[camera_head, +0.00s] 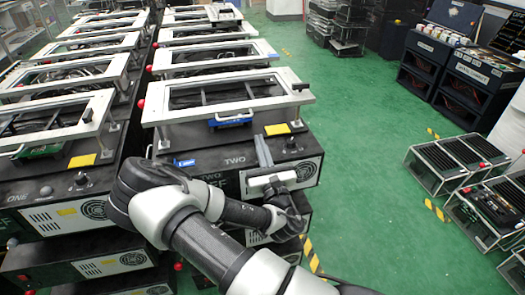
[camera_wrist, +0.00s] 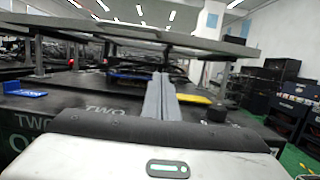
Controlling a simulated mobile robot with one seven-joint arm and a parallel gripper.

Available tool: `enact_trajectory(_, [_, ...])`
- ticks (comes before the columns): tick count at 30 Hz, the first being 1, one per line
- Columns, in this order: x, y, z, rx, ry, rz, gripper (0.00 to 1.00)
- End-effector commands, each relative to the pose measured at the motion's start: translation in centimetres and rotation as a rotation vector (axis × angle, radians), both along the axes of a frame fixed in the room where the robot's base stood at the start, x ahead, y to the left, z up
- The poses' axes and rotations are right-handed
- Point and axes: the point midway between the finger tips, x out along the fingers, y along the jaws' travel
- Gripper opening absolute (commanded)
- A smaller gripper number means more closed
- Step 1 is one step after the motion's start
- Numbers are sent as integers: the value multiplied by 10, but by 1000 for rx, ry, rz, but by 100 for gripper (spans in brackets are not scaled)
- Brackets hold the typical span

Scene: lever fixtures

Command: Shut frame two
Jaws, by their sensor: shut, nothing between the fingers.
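Frame two is a silver-white rectangular frame (camera_head: 225,112) on top of the black box labelled TWO (camera_head: 222,172). It stands above the box top on short posts, with a gap beneath it. In the wrist view frame two (camera_wrist: 160,38) shows nearly edge-on, across the upper part. A small black handle (camera_head: 301,87) sits on its right side. My gripper (camera_head: 262,145) is at the front right of the box, below the frame's near bar. Its grey fingers (camera_wrist: 160,92) are together and empty, pointing toward the gap. Whether they touch anything cannot be told.
A black knob (camera_head: 291,142) is right of my fingers. Box ONE with its own frame (camera_head: 55,118) stands at the left. More framed boxes stand behind.

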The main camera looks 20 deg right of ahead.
Motion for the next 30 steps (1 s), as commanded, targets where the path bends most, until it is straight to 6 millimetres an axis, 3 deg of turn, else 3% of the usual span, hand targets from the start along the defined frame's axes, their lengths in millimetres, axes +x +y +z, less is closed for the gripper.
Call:
enact_trajectory(6, [46,-1,12,3,-4,0,0])
enact_trajectory(9, [44,-1,30,3,-2,-3,0])
enact_trajectory(15, [44,0,47,3,1,-1,0])
enact_trajectory(30, [44,0,56,1,9,-1,0])
